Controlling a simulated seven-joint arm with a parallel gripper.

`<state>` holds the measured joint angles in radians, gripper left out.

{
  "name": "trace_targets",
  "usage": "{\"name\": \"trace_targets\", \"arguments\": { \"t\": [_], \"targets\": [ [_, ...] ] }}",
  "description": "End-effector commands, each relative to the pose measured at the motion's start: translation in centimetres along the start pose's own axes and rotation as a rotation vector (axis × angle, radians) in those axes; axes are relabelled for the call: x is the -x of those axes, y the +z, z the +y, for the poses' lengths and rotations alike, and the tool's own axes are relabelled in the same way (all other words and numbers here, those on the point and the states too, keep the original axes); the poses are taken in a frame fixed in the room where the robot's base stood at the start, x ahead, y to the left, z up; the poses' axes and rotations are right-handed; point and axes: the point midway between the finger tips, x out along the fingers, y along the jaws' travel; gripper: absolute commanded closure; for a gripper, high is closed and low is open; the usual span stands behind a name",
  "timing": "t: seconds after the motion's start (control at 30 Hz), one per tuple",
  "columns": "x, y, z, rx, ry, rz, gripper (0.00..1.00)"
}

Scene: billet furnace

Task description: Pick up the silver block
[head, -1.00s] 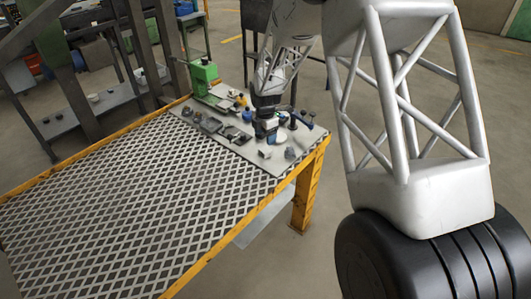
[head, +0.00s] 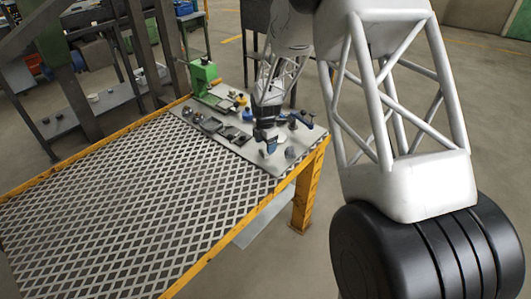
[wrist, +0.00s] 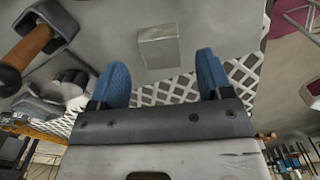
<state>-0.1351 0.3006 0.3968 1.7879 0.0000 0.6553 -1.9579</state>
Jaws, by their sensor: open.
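The silver block (wrist: 159,48) is a small, plain box lying on the smooth grey plate. In the wrist view it sits ahead of my gripper (wrist: 163,63), roughly centred between the two blue fingertips. My gripper is open, with the fingers spread wider than the block and nothing held. In the head view my gripper (head: 269,144) is low over the right end of the plate, and I cannot make out the block behind it. Whether the fingertips are level with the block is hard to tell.
A wooden-handled tool (wrist: 28,52) lies left of the fingers in the wrist view. The grey plate (head: 235,145) carries several small tools and a green press (head: 203,76). The mesh top of the yellow-edged table (head: 110,205) is clear.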

Motion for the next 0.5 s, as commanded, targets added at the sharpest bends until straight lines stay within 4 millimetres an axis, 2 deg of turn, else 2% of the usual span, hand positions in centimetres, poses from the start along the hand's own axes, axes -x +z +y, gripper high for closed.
{"name": "trace_targets", "arguments": {
  "t": [0.2,0.5],
  "targets": [
    [-2.5,0.0,-0.1,0.000,-0.001,0.001,0.28],
    [-3.6,0.0,-0.1,0.000,-0.001,0.001,0.28]
  ]
}}
